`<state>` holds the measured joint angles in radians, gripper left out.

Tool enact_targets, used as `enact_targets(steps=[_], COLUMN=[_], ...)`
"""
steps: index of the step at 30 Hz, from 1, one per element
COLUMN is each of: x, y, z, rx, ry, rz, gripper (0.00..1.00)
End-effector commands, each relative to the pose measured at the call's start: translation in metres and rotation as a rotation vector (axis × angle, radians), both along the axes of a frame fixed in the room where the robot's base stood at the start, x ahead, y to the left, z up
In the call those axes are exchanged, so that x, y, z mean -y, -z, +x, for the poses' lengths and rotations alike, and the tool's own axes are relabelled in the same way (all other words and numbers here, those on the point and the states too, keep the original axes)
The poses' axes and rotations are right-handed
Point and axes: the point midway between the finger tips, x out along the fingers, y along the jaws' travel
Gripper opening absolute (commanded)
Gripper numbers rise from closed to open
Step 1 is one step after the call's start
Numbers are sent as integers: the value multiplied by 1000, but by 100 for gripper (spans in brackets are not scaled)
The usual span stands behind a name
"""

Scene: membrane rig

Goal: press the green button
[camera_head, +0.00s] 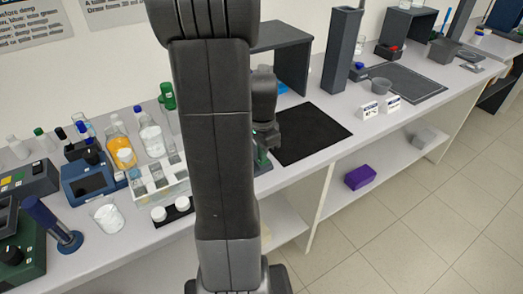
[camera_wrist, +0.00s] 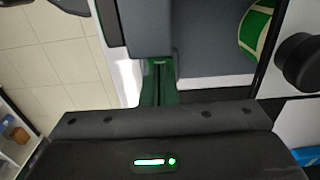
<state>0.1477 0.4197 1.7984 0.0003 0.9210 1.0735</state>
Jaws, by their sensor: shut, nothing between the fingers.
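In the head view my gripper (camera_head: 263,158) points down behind my arm at the front edge of the bench, left of a black mat. Its lower end is largely hidden. In the wrist view my gripper (camera_wrist: 159,62) shows narrow dark green fingers, closed together with nothing between them. Their tips lie against or in front of a grey-blue surface (camera_wrist: 205,45); I cannot tell whether they touch. I cannot make out the green button for certain in either view; my arm hides part of the bench.
The black mat (camera_head: 312,133) is bare. A sample rack (camera_head: 176,190), bottles (camera_head: 150,138) and a blue instrument (camera_head: 92,183) crowd the bench to the left. A dark open-fronted shelf (camera_head: 292,50) and a tall grey column (camera_head: 342,50) stand behind. A purple box (camera_head: 360,177) lies on the lower shelf.

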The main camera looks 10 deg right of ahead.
Motion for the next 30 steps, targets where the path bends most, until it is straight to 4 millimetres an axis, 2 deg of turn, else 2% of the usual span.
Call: enact_targets(steps=[8, 15, 18, 24, 30], x=[9, 8, 8, 8, 8], y=[-45, -100, -117, -135, -137], z=[0, 1, 1, 1, 0], rx=[8, 14, 12, 10, 9], ry=[-2, -4, -4, -4, -4], rz=[-2, -3, -4, -4, -4], gripper=[0, 0, 0, 0, 0])
